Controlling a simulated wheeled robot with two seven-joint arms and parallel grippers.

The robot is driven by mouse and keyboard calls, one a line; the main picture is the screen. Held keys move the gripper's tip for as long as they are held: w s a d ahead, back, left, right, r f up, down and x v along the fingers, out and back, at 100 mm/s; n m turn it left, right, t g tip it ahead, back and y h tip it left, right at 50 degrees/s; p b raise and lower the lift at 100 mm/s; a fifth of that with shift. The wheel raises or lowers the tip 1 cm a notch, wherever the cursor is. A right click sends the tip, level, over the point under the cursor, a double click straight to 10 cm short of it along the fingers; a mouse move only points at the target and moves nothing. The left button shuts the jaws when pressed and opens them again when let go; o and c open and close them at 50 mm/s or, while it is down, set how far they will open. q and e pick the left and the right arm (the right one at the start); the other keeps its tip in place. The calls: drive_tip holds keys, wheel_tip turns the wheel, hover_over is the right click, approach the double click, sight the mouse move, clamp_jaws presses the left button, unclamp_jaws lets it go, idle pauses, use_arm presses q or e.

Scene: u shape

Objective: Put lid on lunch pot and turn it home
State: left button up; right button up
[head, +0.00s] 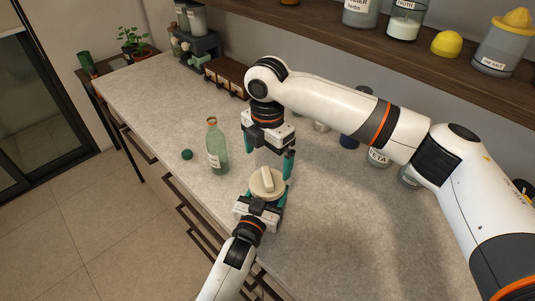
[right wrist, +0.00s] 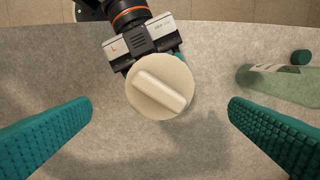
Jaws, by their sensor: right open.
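The cream round lid (head: 267,183), with a raised bar grip across its top, lies level over the lunch pot near the counter's front edge. It also shows in the right wrist view (right wrist: 146,101). The lid hides nearly all of the pot, so I cannot tell how it is seated. My left gripper (head: 264,197) comes from the front, its teal fingers on either side of the pot below the lid. My right gripper (head: 268,160) is open and empty above the lid, pointing down. In its wrist view the fingers stand wide of the lid on both sides.
A green glass bottle (head: 217,150) stands left of the grippers, with a dark green cap (head: 187,155) beside it. Jars, one a labelled jar (head: 379,157), stand behind my right arm. A wooden shelf (head: 330,22) hangs above.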

sight(267, 175)
drive_tip(key=shift+f, duration=4)
drive_tip(key=c, duration=1)
drive_tip(key=shift+m, duration=0.6)
drive_tip(key=o, duration=1)
wheel_tip(267, 175, up, 12)
use_arm(q)
drive_tip(key=o, duration=2)
drive_tip(key=shift+c, duration=0.2)
